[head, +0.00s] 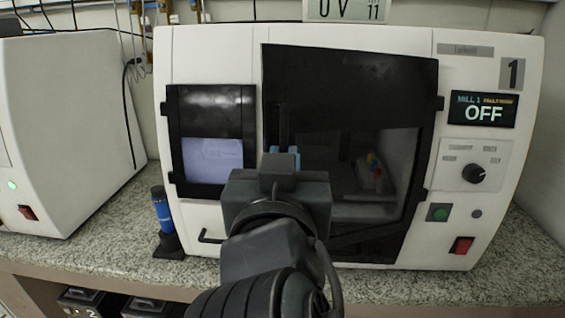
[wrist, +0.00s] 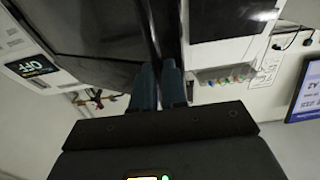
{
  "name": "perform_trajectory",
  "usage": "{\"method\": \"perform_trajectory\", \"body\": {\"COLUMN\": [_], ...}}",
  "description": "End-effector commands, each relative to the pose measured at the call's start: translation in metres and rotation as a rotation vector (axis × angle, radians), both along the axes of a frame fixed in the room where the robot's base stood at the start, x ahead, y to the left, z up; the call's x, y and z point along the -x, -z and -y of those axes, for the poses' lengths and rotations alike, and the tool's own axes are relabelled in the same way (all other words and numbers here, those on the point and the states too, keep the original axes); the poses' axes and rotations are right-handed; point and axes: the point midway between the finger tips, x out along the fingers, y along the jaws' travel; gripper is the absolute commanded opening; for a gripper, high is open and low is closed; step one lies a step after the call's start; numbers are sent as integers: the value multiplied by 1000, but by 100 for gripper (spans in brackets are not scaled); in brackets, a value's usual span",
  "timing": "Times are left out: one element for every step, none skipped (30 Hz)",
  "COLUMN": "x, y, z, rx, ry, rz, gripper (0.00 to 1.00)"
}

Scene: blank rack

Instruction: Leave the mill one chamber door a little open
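Mill one (head: 350,38) is the white machine with a "1" plate and a display (head: 483,108) reading OFF. Its dark, windowed chamber door (head: 350,85) has hinges on the right. A dark upright handle (head: 284,125) runs near the door's left edge. My gripper (head: 284,156) is at this handle, and its blue fingers also show in the wrist view (wrist: 158,85). They are close together with the handle seemingly between them. The door looks at or near its frame; I cannot tell whether there is a gap. My arm hides the door's lower left part.
A smaller dark panel with a lit screen (head: 212,160) is left of the door. A blue bottle-like object (head: 162,212) stands on the speckled counter (head: 90,245). Another white machine (head: 70,130) is at the left. A knob (head: 473,173) and red switch (head: 461,245) are at the right.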

Motion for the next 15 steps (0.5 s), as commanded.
{"method": "perform_trajectory", "body": {"x": [-2,-2,-2,-2,-2,-2,-2,-2,-2,-2,-2,-1,-1,-1,-1], "y": [1,1,1,1,1,1,1,1,1,0,0,0,0,0,0], "z": [6,6,6,6,6,6,5,5,5,4,4,4,4,4,3], "rx": [1,1,1,1,1,1,1,1,1,0,0,0,0,0,0], "ry": [16,16,16,16,15,15,14,13,12,12,11,10,10,9,9], "rz": [-2,-2,-2,-2,-2,-2,-2,-2,-2,-2,-1,-1,-1,-1,-1], "gripper": [13,16,20,23,26,30,33,35,38,38,38,38,38,38,38]}}
